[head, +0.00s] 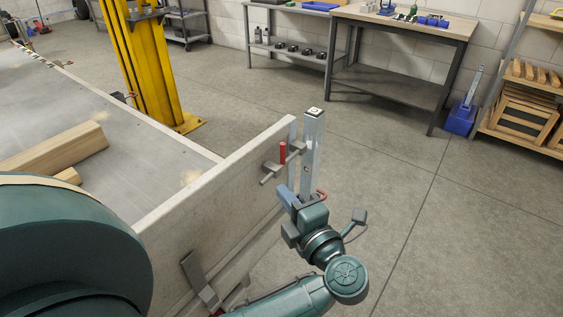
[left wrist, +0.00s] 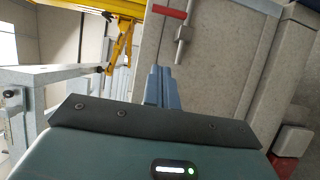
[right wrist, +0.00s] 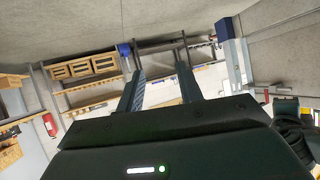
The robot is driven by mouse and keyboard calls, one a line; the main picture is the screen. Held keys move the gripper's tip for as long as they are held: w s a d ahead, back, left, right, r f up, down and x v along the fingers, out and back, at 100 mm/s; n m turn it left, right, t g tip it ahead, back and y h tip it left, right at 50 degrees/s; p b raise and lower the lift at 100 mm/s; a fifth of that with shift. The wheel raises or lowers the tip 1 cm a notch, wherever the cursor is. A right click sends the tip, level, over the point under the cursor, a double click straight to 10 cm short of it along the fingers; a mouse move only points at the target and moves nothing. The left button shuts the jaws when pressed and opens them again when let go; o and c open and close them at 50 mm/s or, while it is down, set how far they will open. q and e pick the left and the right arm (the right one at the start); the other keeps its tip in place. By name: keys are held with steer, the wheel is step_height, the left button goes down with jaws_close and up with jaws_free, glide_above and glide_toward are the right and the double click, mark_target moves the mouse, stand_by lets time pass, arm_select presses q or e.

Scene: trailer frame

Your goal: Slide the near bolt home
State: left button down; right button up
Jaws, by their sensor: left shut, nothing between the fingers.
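A bolt with a grey rod and a red handle (head: 282,152) sits on the pale board (head: 225,185) beside the upright metal post (head: 312,150). The red handle sticks up. In the left wrist view the red handle (left wrist: 170,12) and grey rod (left wrist: 183,35) show at the top, beyond the fingertips. My left gripper (head: 285,193) is shut and empty, just below the bolt and apart from it. Its closed fingers also show in the left wrist view (left wrist: 160,75). My right gripper (right wrist: 160,78) is open with nothing between its fingers.
A grey metal latch (head: 199,279) is on the board's lower part. Timber (head: 60,150) lies on the trailer bed (head: 150,150). A yellow column (head: 150,70) stands behind. A workbench (head: 400,25) and shelves stand at the back. The floor right of the post is clear.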

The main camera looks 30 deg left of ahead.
mark_target(293, 154)
arm_select(q)
steer(key=p+x, duration=0.1)
steer(key=x, duration=0.8)
steer(key=shift+r, duration=0.15)
steer(key=shift+w+d, duration=0.25)
steer(key=shift+w, duration=0.35)
steer(key=shift+w+d, duration=0.3)
steer(key=shift+w, duration=0.3)
steer(key=shift+w+d, duration=0.2)
steer(key=shift+w, duration=0.3)
arm_select(e)
steer(key=shift+d+r, duration=0.2)
steer(key=shift+d, duration=0.05)
arm_select(q)
steer(key=w, duration=0.2)
steer(key=w+b, duration=0.1)
steer(key=shift+w+d+f, duration=0.2)
steer(key=shift+w+f, duration=0.05)
steer(key=shift+w, duration=0.4)
steer(key=shift+r, duration=0.15)
arm_select(e)
steer(key=shift+a, duration=0.35)
